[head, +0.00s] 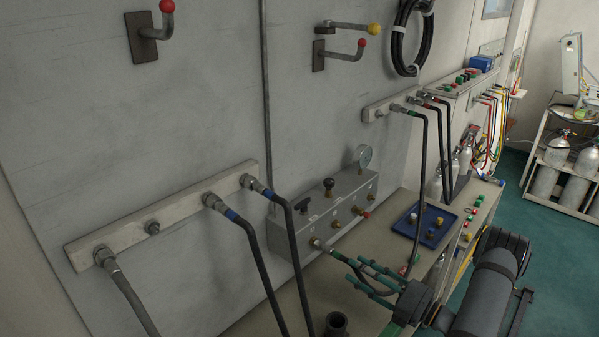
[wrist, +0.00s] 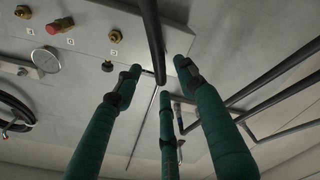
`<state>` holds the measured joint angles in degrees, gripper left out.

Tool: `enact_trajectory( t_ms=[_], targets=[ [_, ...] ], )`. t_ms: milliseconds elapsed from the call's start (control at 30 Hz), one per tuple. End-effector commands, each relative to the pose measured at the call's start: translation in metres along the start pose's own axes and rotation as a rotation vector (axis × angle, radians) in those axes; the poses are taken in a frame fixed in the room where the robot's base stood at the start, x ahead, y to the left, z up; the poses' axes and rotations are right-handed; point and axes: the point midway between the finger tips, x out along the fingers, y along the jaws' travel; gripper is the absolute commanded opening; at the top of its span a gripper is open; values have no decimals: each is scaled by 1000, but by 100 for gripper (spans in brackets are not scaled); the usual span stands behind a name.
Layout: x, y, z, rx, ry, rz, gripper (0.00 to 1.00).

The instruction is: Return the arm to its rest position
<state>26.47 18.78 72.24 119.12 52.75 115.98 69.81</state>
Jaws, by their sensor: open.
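My gripper (head: 368,274) has green-wrapped fingers and is in front of the lower right part of the grey air panel (head: 290,232). Its fingers are spread open. In the wrist view the gripper (wrist: 160,88) shows three separate fingers pointing at the panel face (wrist: 95,45). A dark hose (wrist: 151,35) passes between the fingertips in that view; I cannot tell whether any finger touches it. My arm reaches in from the lower right.
Black hoses (head: 262,265) hang from the wall manifold (head: 170,215) left of the panel. More hoses (head: 424,150) hang behind my gripper. A blue tray (head: 402,228) with small fittings lies on the bench. Gas cylinders (head: 560,150) stand on a rack at right. Green floor (head: 555,245) is open at right.

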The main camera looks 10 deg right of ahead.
Motion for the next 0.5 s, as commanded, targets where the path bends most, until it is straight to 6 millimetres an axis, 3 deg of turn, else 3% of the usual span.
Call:
enact_trajectory(
  t_ms=[300,500],
  targets=[
    [63,0,-2,-2,5,-2,40],
    [92,0,-1,-3,3,0,40]
  ],
)
